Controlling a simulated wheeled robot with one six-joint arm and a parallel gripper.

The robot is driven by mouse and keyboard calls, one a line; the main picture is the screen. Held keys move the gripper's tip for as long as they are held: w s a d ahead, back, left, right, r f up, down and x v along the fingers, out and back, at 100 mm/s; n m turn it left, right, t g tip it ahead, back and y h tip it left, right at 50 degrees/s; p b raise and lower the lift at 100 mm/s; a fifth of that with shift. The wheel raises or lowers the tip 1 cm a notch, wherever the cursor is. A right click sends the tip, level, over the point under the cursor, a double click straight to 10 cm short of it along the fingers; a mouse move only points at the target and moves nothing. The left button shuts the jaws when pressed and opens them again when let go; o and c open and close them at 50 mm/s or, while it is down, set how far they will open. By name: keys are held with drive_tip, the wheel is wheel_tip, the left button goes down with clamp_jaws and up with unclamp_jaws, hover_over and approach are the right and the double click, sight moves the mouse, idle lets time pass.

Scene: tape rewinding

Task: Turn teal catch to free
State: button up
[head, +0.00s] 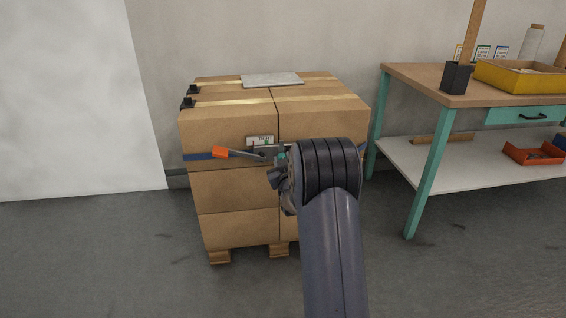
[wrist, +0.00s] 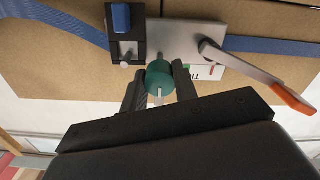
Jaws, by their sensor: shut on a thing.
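The teal catch (wrist: 159,74) is a round knob on a metal plate (wrist: 180,38), with a small pale pin standing out from it. My gripper (wrist: 160,90) has its two dark fingers on either side of the knob and is shut on it. In the head view the catch (head: 282,156) shows as a small teal spot, mostly hidden by my gripper (head: 279,168) and wrist. The label (wrist: 207,70) beside it is partly covered in the wrist view; in the head view its small print is hard to read.
A lever with an orange handle (head: 220,152) sticks out left of the catch. A blue strap (head: 198,156) runs around the stacked cardboard boxes (head: 228,123) on a pallet. A workbench (head: 420,80) with a yellow tray (head: 520,80) stands to the right. Open floor lies in front.

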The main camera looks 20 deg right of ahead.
drive_tip(key=o, duration=1)
drive_tip(key=shift+c, duration=0.2)
drive_tip(key=shift+s, duration=0.1)
drive_tip(key=p+v, duration=0.2)
drive_tip(key=v, duration=0.8)
drive_tip(key=shift+s, duration=0.3)
drive_tip(key=shift+w+a, duration=0.1)
drive_tip(key=b+x, duration=0.2)
drive_tip(key=x, duration=0.8)
drive_tip(key=shift+w, duration=0.35)
drive_tip(key=shift+s, duration=0.1)
